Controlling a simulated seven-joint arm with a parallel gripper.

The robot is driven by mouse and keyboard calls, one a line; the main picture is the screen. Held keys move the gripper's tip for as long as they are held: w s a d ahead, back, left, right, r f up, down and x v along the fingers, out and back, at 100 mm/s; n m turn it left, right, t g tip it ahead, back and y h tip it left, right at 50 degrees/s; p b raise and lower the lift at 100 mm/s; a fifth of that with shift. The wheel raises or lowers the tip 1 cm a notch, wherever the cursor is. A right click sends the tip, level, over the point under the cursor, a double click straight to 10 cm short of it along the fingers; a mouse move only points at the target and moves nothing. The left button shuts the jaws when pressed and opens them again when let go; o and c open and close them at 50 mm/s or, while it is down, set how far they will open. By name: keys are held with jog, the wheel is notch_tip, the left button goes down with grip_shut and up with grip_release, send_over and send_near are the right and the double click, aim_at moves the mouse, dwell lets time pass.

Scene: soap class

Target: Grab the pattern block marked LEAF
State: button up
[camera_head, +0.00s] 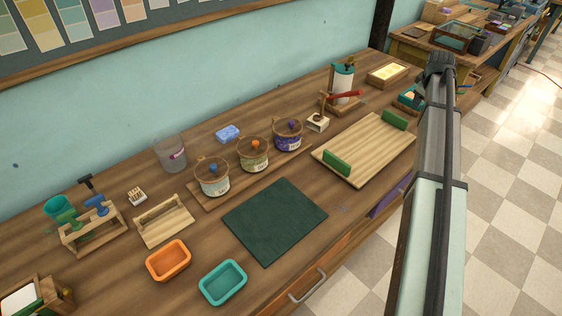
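No marking that reads LEAF can be made out at this size. A small pale block with a dark mark on top (318,122) stands right of the purple-knobbed pot. Another small light block with dark dots or holes (137,196) stands behind the wooden rack at the left. I cannot tell whether either is the LEAF block. My arm rises along the right side of the view, over the bench's front edge. Its far end is dark, and no gripper fingers show there.
Three lidded pots (254,154) stand on a board at mid-bench. A dark green mat (275,220) lies in front, with orange (168,261) and teal (223,283) trays to its left. A wooden board with green handles (366,150) lies at right. A frosted cup (170,153) stands near the wall.

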jog(key=s+a+r+n+g+y, duration=0.2)
jog(key=a+n, duration=0.8)
jog(key=a, duration=2.9)
jog(key=n+g, duration=0.4)
jog(key=n, duration=0.6)
send_over(137, 189)
notch_tip(137, 189, down, 2)
jog(key=f, duration=0.7)
jog(key=shift+s+d+f, duration=0.25)
jog(key=shift+s+f, duration=0.05)
jog(key=shift+s, duration=0.1)
jog(key=shift+w+a+f, duration=0.15)
jog(key=shift+f, duration=1.45)
jog(key=shift+w+a+f, duration=0.1)
jog(key=shift+w+f, duration=0.05)
jog(key=shift+f, duration=1.4)
